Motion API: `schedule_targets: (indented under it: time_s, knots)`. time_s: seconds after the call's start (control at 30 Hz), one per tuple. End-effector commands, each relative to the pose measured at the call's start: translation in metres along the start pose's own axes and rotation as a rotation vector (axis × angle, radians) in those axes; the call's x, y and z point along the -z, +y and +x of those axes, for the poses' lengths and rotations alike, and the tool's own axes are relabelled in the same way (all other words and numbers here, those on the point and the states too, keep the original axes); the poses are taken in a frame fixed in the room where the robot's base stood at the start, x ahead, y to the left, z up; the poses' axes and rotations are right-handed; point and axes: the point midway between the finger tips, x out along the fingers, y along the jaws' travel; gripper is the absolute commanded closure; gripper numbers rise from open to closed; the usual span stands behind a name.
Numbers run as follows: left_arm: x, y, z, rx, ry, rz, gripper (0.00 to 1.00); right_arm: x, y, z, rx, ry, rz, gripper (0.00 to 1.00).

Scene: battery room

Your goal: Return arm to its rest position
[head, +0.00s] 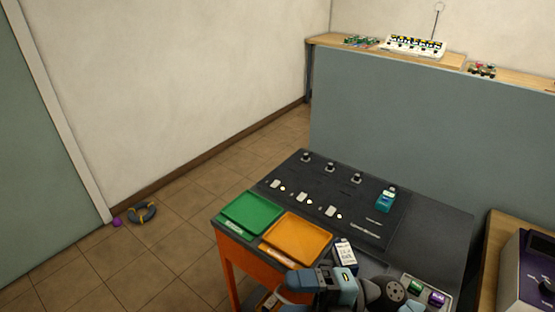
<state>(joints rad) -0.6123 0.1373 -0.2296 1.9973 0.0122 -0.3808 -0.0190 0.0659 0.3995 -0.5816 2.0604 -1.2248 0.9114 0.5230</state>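Part of one of my arms (338,287), in blue-grey and dark segments, shows at the bottom centre, in front of the near edge of a dark-topped bench (440,228). I cannot tell which arm it is. I see no gripper fingers on it. A small white and dark block (345,252) stands on the bench just behind the arm, and I see no finger around it. A teal block (386,199) sits at the right of the black panel (330,205) on the bench.
A green tray (252,213) and an orange tray (297,238) lie at the bench's left. A holder (425,291) with green and purple blocks is at the near right. A purple device (530,270) stands further right. A grey partition (420,130) rises behind. The floor at left is mostly clear.

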Motion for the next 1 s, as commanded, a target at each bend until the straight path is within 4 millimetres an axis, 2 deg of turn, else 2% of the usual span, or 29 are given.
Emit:
schedule_targets:
  time_s: [0.03, 0.07, 0.17, 0.27, 0.3, 0.4, 0.47, 0.5, 0.6, 0.7, 1.0]
  knots:
    - [0.008, 0.0, -0.007, 0.0, -0.003, 0.0, 0.57, -0.006, 0.014, -0.006, -0.174, -0.104, 0.088, 0.29]
    - [0.009, 0.001, -0.009, 0.0, -0.004, 0.0, 0.57, -0.013, 0.018, -0.013, -0.27, -0.174, 0.138, 0.29]
    - [0.016, 0.001, -0.014, 0.001, -0.007, 0.001, 0.57, -0.038, 0.015, -0.052, -0.54, -0.446, 0.334, 0.29]
    - [0.024, 0.0, -0.019, 0.002, -0.007, 0.001, 0.57, -0.055, -0.023, -0.102, -0.726, -0.756, 0.576, 0.29]
    - [0.027, 0.0, -0.021, 0.002, -0.006, 0.002, 0.57, -0.056, -0.046, -0.122, -0.772, -0.88, 0.683, 0.29]
    - [0.033, 0.0, -0.025, 0.003, -0.003, 0.002, 0.57, -0.045, -0.105, -0.16, -0.823, -1.127, 0.922, 0.29]
    - [0.035, 0.0, -0.027, 0.004, -0.002, 0.002, 0.57, -0.033, -0.136, -0.174, -0.827, -1.234, 1.045, 0.29]
    - [0.037, 0.0, -0.028, 0.004, -0.002, 0.002, 0.57, -0.024, -0.153, -0.18, -0.823, -1.289, 1.116, 0.29]
    - [0.039, 0.0, -0.029, 0.004, -0.002, 0.002, 0.57, -0.005, -0.186, -0.191, -0.806, -1.384, 1.252, 0.29]
    - [0.04, 0.0, -0.03, 0.004, -0.002, 0.003, 0.57, 0.007, -0.203, -0.195, -0.792, -1.429, 1.325, 0.29]
    - [0.04, 0.0, -0.03, 0.004, -0.002, 0.003, 0.57, 0.009, -0.206, -0.196, -0.789, -1.438, 1.34, 0.29]
